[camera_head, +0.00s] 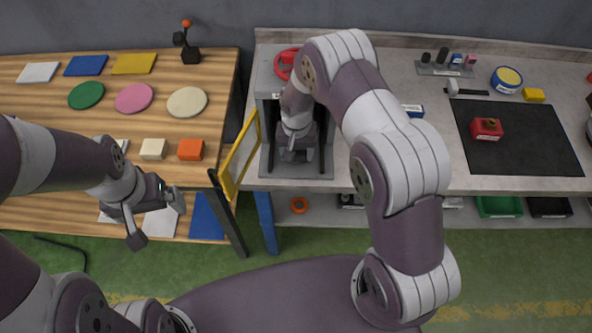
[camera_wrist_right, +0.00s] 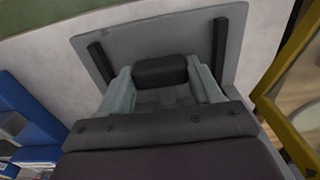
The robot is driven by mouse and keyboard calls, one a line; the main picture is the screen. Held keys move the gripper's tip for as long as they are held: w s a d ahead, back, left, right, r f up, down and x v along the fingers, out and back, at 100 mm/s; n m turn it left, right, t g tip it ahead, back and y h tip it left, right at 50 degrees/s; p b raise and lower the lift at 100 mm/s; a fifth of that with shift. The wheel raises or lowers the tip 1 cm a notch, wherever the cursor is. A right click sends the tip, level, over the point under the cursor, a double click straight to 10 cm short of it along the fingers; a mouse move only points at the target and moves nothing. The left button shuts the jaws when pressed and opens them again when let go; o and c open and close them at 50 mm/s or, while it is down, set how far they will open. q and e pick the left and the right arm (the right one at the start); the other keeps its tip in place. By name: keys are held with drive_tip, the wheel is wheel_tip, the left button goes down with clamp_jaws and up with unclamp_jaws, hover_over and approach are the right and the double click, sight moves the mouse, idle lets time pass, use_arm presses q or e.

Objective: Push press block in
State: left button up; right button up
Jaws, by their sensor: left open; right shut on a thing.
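The press (camera_head: 268,82) is a grey frame with a red handwheel (camera_head: 284,64) on top, standing on the grey bench. My right gripper (camera_head: 296,150) reaches into its front opening, above the grey base plate (camera_head: 270,169). In the right wrist view the two light fingers of my right gripper (camera_wrist_right: 163,84) are shut on a dark block (camera_wrist_right: 160,68), which looks like the press block. The plate (camera_wrist_right: 195,45) with two dark side bars shows beyond it. In the head view my arm and gripper hide the block. My left gripper (camera_head: 157,217) is open and empty, by the wooden table's front edge.
A yellow-framed guard (camera_head: 241,152) stands open at the press's left; it also shows in the right wrist view (camera_wrist_right: 290,62). The wooden table (camera_head: 215,85) holds coloured discs and blocks. A black mat (camera_head: 540,150) with a red block lies on the bench's right.

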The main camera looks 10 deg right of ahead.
drive_tip(key=shift+w+d+f, duration=0.1)
drive_tip(key=shift+w+f, duration=0.1)
drive_tip(key=shift+w, duration=0.1)
drive_tip(key=shift+s+r, duration=0.1)
drive_tip(key=shift+r, duration=0.05)
drive_tip(key=o, duration=1.5)
drive_tip(key=shift+w, duration=0.3)
drive_tip(key=shift+r, duration=0.3)
use_arm(q)
drive_tip(key=f+b, duration=0.3)
drive_tip(key=shift+w+f, duration=0.2)
drive_tip(key=shift+w, duration=0.15)
use_arm(e)
wheel_tip(320, 180, up, 12)
drive_tip(key=shift+f, duration=0.1)
